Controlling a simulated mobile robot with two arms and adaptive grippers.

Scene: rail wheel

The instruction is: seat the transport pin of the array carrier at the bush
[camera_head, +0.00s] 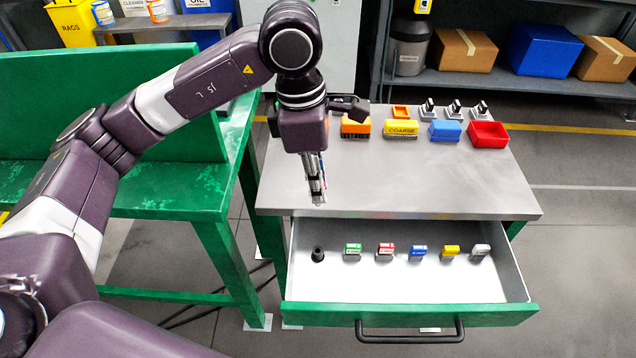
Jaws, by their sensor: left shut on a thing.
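My left gripper (317,196) hangs fingers down over the left part of the grey tabletop, near its front edge. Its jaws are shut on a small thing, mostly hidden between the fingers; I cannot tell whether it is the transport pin. A small dark round piece (318,254) stands at the left end of the open drawer, below the gripper in the picture and apart from it. I cannot tell whether it is the bush. I cannot pick out the array carrier for sure. My right gripper is not in view.
The open drawer (420,288) holds several small coloured blocks in a row; its front is clear. On the grey table (440,180), a yellow box (400,130), blue box (445,131) and red bin (487,135) stand at the back. A green bench (170,190) is at left.

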